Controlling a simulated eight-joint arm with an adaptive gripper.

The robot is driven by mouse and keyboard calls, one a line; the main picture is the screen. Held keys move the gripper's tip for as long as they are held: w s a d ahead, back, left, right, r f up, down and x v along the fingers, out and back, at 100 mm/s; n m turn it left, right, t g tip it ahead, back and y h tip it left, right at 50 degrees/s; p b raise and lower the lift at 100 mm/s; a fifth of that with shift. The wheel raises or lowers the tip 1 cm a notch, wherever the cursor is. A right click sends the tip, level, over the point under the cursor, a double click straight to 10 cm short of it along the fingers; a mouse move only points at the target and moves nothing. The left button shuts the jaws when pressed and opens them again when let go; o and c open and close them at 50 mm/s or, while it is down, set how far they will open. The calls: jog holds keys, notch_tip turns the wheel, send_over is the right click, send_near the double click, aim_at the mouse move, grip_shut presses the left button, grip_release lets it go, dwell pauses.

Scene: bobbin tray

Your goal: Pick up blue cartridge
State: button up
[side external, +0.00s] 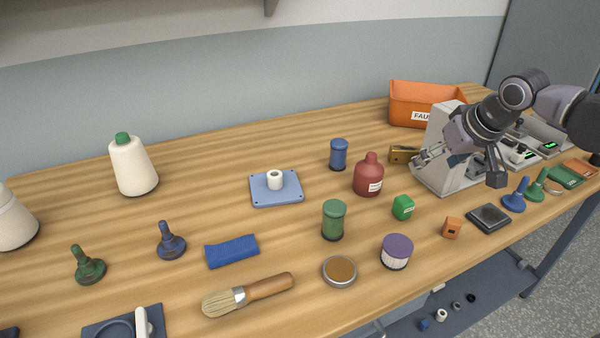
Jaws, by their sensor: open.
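A blue cylinder with a wider cap (338,155), which looks like the blue cartridge, stands upright toward the back of the wooden table, right of centre. My gripper (458,170) is at the right, in front of a grey machine. Its fingers are spread and nothing shows between them. A similar green cylinder (333,220) stands nearer the camera.
The red bottle (368,177) stands close right of the blue cylinder. A blue plate (262,196) with a white spool lies to its left. A brass block (404,155), grey machine (430,178) and orange bin (400,105) are at the right. Table behind the blue cylinder is clear.

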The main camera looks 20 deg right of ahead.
jog(key=w+a+r+m+g+h, duration=0.1)
jog(key=w+a+m, duration=0.15)
jog(key=w, duration=1.05)
jog(key=m+h, duration=0.2)
jog(key=m, duration=0.2)
send_over(340, 151)
jog(key=s+a, duration=0.1)
jog(key=a, duration=0.1)
notch_tip(340, 151, down, 6)
jog(key=shift+w+f+g+h, duration=0.3)
jog(key=shift+w+f, duration=0.1)
jog(key=shift+f, duration=0.2)
jog(key=x, duration=1)
jog(key=shift+w+d+f, duration=0.1)
jog(key=shift+d+f, duration=0.2)
jog(key=shift+c, duration=0.3)
jog(key=c, duration=1.4)
